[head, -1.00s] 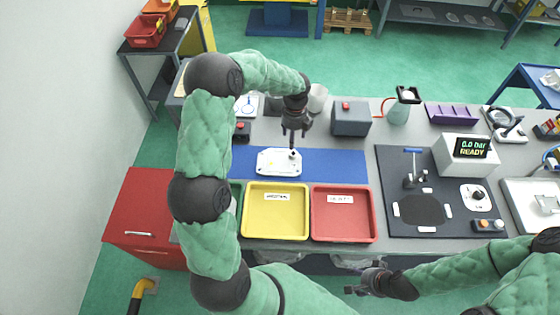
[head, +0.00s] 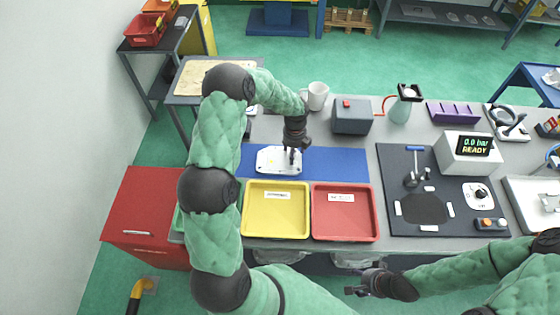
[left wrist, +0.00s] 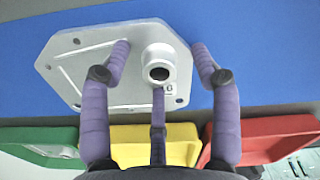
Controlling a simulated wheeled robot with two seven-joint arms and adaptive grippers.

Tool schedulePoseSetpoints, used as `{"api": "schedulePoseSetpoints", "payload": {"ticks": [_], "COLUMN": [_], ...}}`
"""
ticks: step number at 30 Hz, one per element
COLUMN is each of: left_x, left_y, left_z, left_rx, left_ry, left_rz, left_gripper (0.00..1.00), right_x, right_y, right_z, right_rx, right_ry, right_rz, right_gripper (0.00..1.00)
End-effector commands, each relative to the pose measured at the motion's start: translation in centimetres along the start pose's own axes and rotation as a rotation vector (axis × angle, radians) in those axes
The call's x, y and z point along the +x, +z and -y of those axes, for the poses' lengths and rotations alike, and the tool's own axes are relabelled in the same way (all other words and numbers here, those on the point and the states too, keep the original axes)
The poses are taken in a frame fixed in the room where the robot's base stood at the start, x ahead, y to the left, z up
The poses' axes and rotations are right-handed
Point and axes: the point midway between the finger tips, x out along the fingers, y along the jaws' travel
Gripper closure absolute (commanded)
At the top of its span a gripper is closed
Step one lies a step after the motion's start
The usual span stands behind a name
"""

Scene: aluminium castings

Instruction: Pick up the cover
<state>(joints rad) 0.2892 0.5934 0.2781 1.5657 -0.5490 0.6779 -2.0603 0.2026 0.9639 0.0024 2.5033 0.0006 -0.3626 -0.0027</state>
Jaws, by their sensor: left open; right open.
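The cover (head: 270,160) is a flat silvery-white casting lying on the blue mat (head: 340,163). In the left wrist view the cover (left wrist: 110,68) shows a raised round boss (left wrist: 160,66) with a hole, and small holes near its corners. My left gripper (head: 291,156) points down over the right part of the cover. In the left wrist view its purple fingers (left wrist: 160,62) are spread around the boss, apart from it as far as I can see. My right gripper (head: 364,284) is open and empty in front of the table's front edge.
A yellow tray (head: 276,232) and a red tray (head: 343,233) stand in front of the mat. A grey box with a red button (head: 351,117) and a white mug (head: 316,95) stand behind it. A dark board with fixtures (head: 385,160) lies right.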

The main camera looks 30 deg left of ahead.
Motion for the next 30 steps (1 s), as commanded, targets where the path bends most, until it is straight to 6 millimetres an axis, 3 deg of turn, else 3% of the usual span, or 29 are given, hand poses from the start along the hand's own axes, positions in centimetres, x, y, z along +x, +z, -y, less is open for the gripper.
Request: {"api": "schedulePoseSetpoints", "payload": {"ticks": [3,4,10,23,30], "left_x": [-0.1,-0.1,-0.1,-0.5,-3.0], "left_y": [0.0,0.0,0.0,0.0,0.1], "left_z": [0.0,0.0,0.0,0.0,0.1], "left_rx": [0.0,0.0,0.0,0.001,0.001], "left_ry": [-0.001,-0.001,-0.001,0.0,-0.002], "left_rz": [0.001,0.001,0.001,0.001,0.005], "left_gripper": [0.37,0.43,1.0,1.0,1.0], "right_x": [0.0,0.0,0.0,-0.1,-0.5], "right_y": [0.0,0.0,0.0,0.0,0.0], "right_z": [0.0,0.0,0.0,0.0,0.2], "right_rx": [0.0,0.0,0.0,0.0,0.0], "right_ry": [0.0,0.0,0.0,0.0,0.0], "right_rz": [0.0,0.0,0.0,0.0,0.0], "right_gripper": [0.42,0.42,0.42,0.42,0.42]}}
